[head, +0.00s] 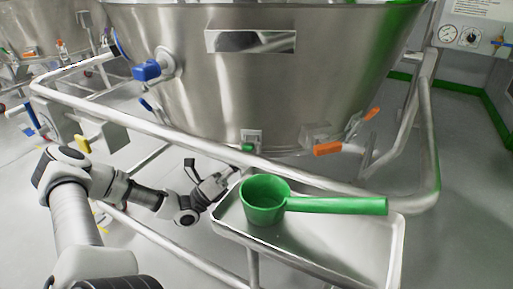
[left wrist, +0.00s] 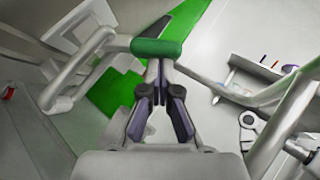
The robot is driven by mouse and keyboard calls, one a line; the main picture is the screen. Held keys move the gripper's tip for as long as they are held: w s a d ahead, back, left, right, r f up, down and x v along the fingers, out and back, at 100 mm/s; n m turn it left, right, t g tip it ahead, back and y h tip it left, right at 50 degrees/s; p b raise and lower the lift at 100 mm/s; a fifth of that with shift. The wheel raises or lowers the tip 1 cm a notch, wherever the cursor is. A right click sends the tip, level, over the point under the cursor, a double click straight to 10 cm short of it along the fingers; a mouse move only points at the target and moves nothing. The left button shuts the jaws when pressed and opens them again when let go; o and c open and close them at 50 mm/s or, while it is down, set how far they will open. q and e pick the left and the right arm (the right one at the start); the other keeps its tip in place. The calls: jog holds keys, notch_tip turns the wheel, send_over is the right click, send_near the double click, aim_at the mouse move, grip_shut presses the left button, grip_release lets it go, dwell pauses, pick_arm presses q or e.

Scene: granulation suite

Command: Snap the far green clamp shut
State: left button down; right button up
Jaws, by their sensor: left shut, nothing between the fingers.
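The green clamp (head: 247,147) shows as a small green end at the lower rim of the steel vessel, just above the frame tube. In the left wrist view its green handle (left wrist: 157,47) lies crosswise just beyond my fingertips. My left gripper (head: 230,178) is below and left of the clamp, beside the tray's left corner. In the left wrist view my left gripper (left wrist: 159,66) has its fingertips together, with nothing between them. The fingertips look very close to the handle; I cannot tell whether they touch it. My right gripper is not in view.
A steel tray (head: 365,262) holds a green scoop (head: 335,205) close to the right of my left gripper. A bent frame tube (head: 130,125) runs around the vessel (head: 270,85). Orange handles (head: 327,148) and a blue handle (head: 147,70) stick out from the vessel.

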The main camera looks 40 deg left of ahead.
aim_at(250, 146)
pick_arm(q)
jog(key=shift+w+a+r+n+g+y+p, duration=0.15)
jog(key=shift+r+n+g+y+p, duration=0.4)
jog(key=shift+n+y+p, duration=1.05)
jog(key=shift+w+a+r+n+g+y+p, duration=0.15)
jog(key=shift+r+n+y+p, duration=0.7)
jog(key=shift+p, duration=1.35)
jog(key=shift+w+a+r+n+g+y+p, duration=0.25)
jog(key=shift+r+n+y+p, duration=0.55)
jog(key=shift+n+p, duration=1)
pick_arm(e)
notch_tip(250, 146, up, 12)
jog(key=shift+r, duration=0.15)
pick_arm(q)
jog(key=shift+s, duration=0.1)
jog(key=shift+f, duration=0.15)
